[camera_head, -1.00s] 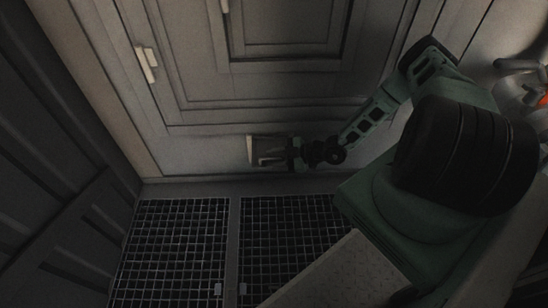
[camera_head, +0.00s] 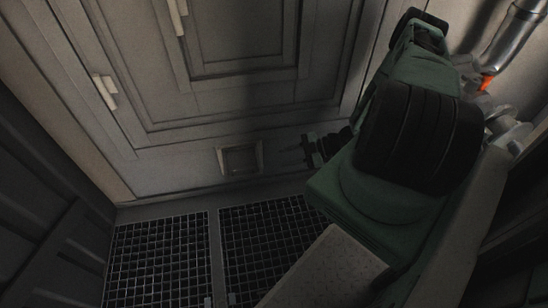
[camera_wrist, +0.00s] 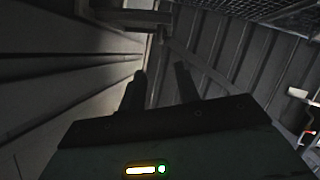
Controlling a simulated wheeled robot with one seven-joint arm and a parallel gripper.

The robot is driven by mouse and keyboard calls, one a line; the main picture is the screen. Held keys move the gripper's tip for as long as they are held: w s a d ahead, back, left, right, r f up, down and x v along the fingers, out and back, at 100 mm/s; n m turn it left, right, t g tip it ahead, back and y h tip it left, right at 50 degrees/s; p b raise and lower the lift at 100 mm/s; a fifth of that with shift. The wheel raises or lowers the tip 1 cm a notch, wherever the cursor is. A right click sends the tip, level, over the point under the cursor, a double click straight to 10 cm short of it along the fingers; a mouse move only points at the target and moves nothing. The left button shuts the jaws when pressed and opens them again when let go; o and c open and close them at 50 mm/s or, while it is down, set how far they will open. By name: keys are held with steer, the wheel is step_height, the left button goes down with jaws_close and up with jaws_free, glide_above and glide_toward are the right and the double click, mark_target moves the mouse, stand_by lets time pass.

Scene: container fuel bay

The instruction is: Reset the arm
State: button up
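My gripper (camera_head: 306,150) shows small and dark in the head view, to the right of a small square framed recess (camera_head: 240,158) low in the panelled wall. A clear gap lies between them. My green arm is folded back and hides part of the wrist. In the wrist view my gripper (camera_wrist: 160,73) has two dark fingers standing apart with nothing between them.
The panelled door wall (camera_head: 190,120) fills the back, with a pale hinge-like fitting (camera_head: 105,92) on it. Dark ribbed wall (camera_head: 35,200) stands at left. Metal grating (camera_head: 160,258) covers the floor. Silver pipes (camera_head: 512,40) run at upper right.

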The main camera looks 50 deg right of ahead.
steer(key=shift+s+d+r, duration=0.25)
steer(key=shift+s+d, duration=0.25)
stand_by(0.3)
steer(key=w+a+r+n+g, duration=0.2)
steer(key=a+r+n+g, duration=0.4)
steer(key=a+r+n, duration=0.65)
steer(key=w+a+r+n+g, duration=0.2)
steer(key=a+r+n+g, duration=0.5)
steer(key=n, duration=1.1)
steer(key=s+a+r+n+t+h, duration=0.1)
steer(key=s+a+r+n+h, duration=0.35)
steer(key=n, duration=0.75)
steer(key=s+a+r+n+t+h+p, duration=0.1)
steer(key=s+a+r+n+h, duration=0.1)
steer(key=s+a+r+n, duration=0.65)
steer(key=s+a+r+n+t+h, duration=0.1)
steer(key=s+r+n+h, duration=0.3)
steer(key=n, duration=1.1)
step_height(320, 180, up, 28)
steer(key=y+p, duration=0.1)
steer(key=p, duration=2.7)
steer(key=shift+a+r+m, duration=0.15)
steer(key=shift+r+m, duration=0.05)
steer(key=shift+m, duration=0.2)
